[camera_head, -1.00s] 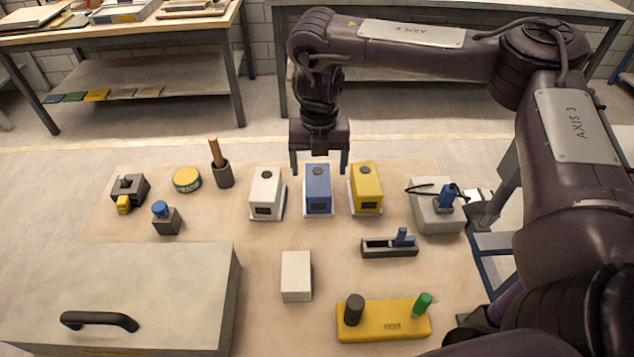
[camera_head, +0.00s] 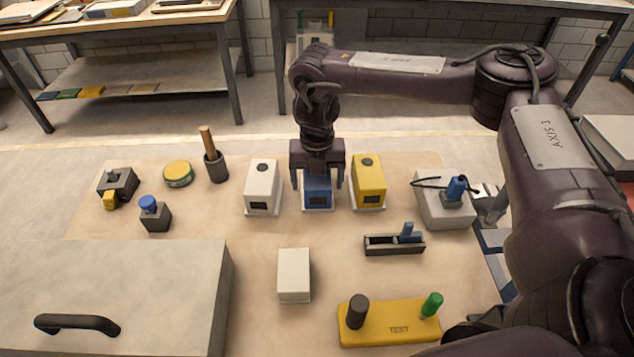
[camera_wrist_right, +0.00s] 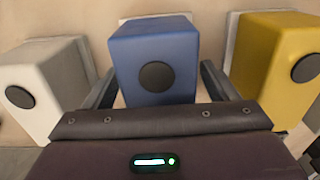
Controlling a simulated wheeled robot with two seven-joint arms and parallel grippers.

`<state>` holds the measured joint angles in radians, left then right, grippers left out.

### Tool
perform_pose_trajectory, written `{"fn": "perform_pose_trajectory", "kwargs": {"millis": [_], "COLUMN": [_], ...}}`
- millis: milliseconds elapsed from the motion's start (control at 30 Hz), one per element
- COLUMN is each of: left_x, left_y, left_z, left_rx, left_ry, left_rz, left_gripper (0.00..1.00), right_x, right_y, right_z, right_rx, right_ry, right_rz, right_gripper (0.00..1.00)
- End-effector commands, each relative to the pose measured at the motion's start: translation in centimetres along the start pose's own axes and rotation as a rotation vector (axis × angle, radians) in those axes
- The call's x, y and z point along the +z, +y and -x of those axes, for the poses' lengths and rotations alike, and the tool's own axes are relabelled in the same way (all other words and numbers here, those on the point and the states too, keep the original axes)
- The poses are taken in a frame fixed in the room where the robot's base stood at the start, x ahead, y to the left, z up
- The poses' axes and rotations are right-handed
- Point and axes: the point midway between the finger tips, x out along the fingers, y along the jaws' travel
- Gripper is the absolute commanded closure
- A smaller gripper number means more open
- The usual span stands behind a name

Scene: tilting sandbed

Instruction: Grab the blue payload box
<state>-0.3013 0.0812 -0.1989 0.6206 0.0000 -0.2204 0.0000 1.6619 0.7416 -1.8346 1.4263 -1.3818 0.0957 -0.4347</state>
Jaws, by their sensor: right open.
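The blue payload box (camera_head: 317,194) stands upright on the table between a white box (camera_head: 262,189) and a yellow box (camera_head: 368,183). My right gripper (camera_head: 317,197) is open and lowered over it, with one finger on each side. Its palm hides the top of the blue box in the head view. In the right wrist view the blue box (camera_wrist_right: 155,62) with its dark round cap sits between my open fingers (camera_wrist_right: 157,88). I cannot tell whether the fingers touch it. My left gripper is not in view.
The white box (camera_wrist_right: 45,85) and yellow box (camera_wrist_right: 275,65) stand close on either side. A white block (camera_head: 294,275), a dark tray (camera_head: 394,244) and a yellow test block (camera_head: 388,325) lie nearer. A large grey case (camera_head: 120,300) fills the lower left.

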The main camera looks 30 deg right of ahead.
Motion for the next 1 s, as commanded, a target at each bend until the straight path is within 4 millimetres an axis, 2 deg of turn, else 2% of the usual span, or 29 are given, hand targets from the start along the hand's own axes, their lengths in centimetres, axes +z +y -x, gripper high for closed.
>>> {"fn": "perform_pose_trajectory", "kwargs": {"millis": [233,267,733,1000], "left_x": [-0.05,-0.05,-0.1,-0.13], "left_y": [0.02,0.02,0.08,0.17], "left_z": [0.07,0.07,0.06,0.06], "left_rx": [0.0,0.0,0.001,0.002], "left_ry": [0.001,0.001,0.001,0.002], "left_rz": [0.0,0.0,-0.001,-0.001], "left_gripper": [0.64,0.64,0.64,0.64], "right_x": [0.02,0.02,0.02,0.07], "right_y": [0.01,0.01,-0.01,0.05], "right_z": [-0.52,-0.52,-0.48,-0.25], "right_rx": [0.001,0.001,0.001,0.003], "right_ry": [-0.001,-0.001,-0.001,-0.002], "right_rz": [0.0,0.0,0.0,-0.001], "right_gripper": [0.2,0.23,0.83,0.83]}}
